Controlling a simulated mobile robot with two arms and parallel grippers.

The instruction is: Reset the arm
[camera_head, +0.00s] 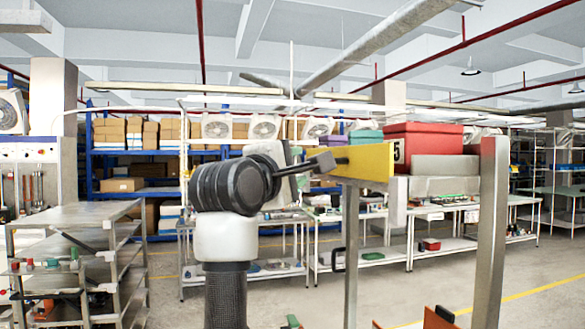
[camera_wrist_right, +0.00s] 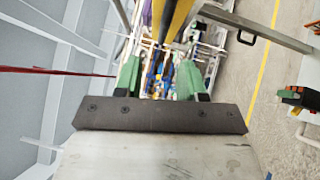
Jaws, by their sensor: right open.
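A yellow and black striped bar (camera_wrist_right: 172,18) runs away beyond the fingers; nothing is clearly gripped. My left gripper is in neither view.
A red box (camera_head: 424,138) sits behind the yellow panel. A metal shelf rack (camera_head: 105,240) stands at left, and workbenches (camera_head: 450,205) stand behind. Small orange parts (camera_head: 438,318) show at the bottom edge. The floor at right is open.

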